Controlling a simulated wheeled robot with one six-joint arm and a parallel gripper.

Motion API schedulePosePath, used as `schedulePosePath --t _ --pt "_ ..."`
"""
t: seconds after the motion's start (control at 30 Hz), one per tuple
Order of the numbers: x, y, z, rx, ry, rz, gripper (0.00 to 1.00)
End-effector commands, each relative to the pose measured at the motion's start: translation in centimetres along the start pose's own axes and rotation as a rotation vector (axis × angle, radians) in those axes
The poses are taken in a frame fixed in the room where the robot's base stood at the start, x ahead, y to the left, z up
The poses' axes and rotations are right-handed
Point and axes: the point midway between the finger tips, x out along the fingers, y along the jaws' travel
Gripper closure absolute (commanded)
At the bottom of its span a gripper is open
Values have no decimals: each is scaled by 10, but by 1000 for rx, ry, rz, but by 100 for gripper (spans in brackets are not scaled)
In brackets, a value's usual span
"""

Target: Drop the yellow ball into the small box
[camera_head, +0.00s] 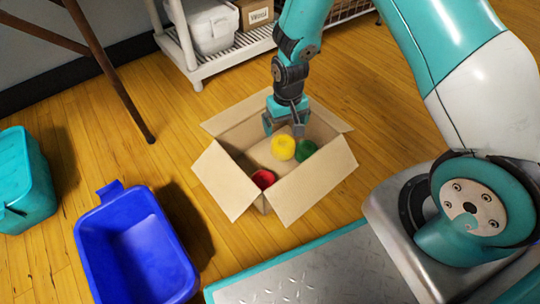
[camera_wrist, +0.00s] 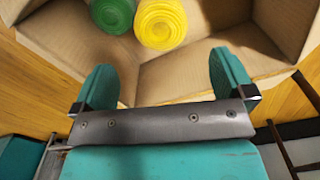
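The small cardboard box (camera_head: 228,183) stands on the floor with its flaps spread open. The yellow ball (camera_head: 283,147) lies inside it, close to a green ball (camera_head: 305,150). A red ball (camera_head: 263,179) is in the box's near left corner. My gripper (camera_head: 286,122) is over the far part of the box. In the wrist view, my gripper (camera_wrist: 164,80) has its two fingers wide apart with nothing between them. The yellow ball (camera_wrist: 161,22) and green ball (camera_wrist: 112,14) lie side by side beyond the fingertips, inside the box (camera_wrist: 200,58).
A blue bin (camera_head: 133,248) stands left of the box, and a teal container (camera_head: 24,183) is at the far left. A white shelf (camera_head: 232,54) with storage boxes is behind. Wooden floor is clear between the shelf and the box.

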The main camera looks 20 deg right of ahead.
Motion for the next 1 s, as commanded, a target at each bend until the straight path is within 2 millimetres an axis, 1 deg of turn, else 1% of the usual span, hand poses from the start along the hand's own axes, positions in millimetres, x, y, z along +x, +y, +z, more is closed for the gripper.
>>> schedulePosePath --t 0.17,0.27,0.37,0.6,0.8,0.9,1.0 --pt "-2 0 0 0 0 0 0" --pt "-10 0 0 0 1 0 0" --pt "-29 0 -1 0 2 0 0" --pt "-92 0 -1 0 3 0 0" --pt "-139 0 0 0 2 0 0" --pt "-156 0 0 0 2 0 0" --pt "-167 0 0 0 1 0 0"
